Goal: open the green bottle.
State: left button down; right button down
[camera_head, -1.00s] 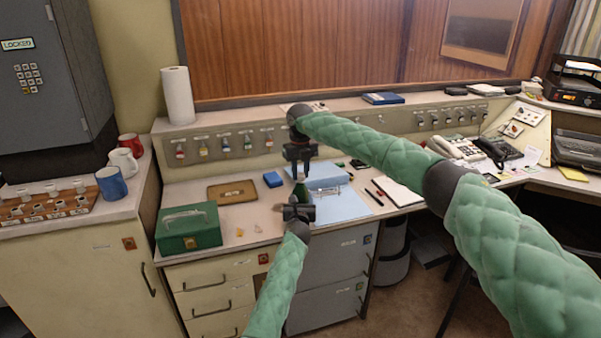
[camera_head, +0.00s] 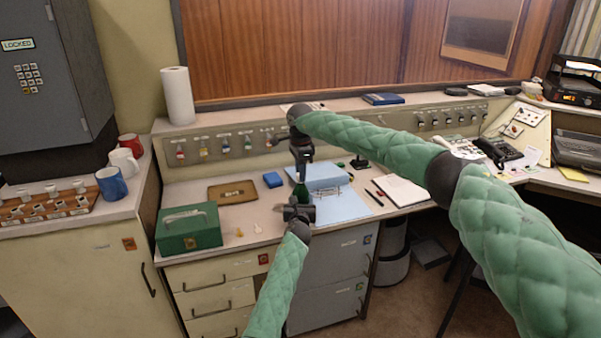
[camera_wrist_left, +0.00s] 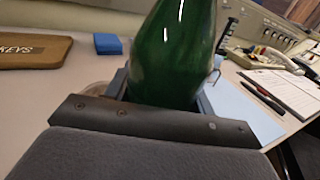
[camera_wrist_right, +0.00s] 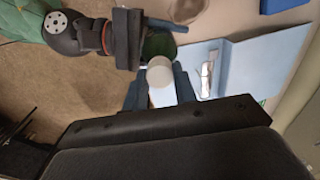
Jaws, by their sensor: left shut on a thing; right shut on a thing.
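The green bottle (camera_head: 302,192) stands about upright above the front of the desk. My left gripper (camera_head: 298,212) is shut around its body, which fills the middle of the left wrist view (camera_wrist_left: 175,55). My right gripper (camera_head: 301,177) is above the bottle, pointing down at its top. In the right wrist view, a white round cap (camera_wrist_right: 160,80) sits between the right fingers, with the green body behind it. The right gripper is shut on this cap. I cannot tell whether the cap is loose on the neck, which is mostly hidden in the head view.
An open blue binder (camera_head: 343,208) lies under and right of the bottle. A clipboard (camera_head: 402,191) is farther right. Small bits lie near the cash box.

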jog(key=n, duration=0.9)
jog(key=shift+r, duration=0.9)
jog(key=shift+r, duration=0.25)
jog(key=shift+r, duration=0.15)
dwell(0.3)
jog(key=shift+r, duration=1.9)
pick_arm(q)
jog(key=shift+c, duration=2.3)
grip_release()
jog(key=shift+s, duration=0.1)
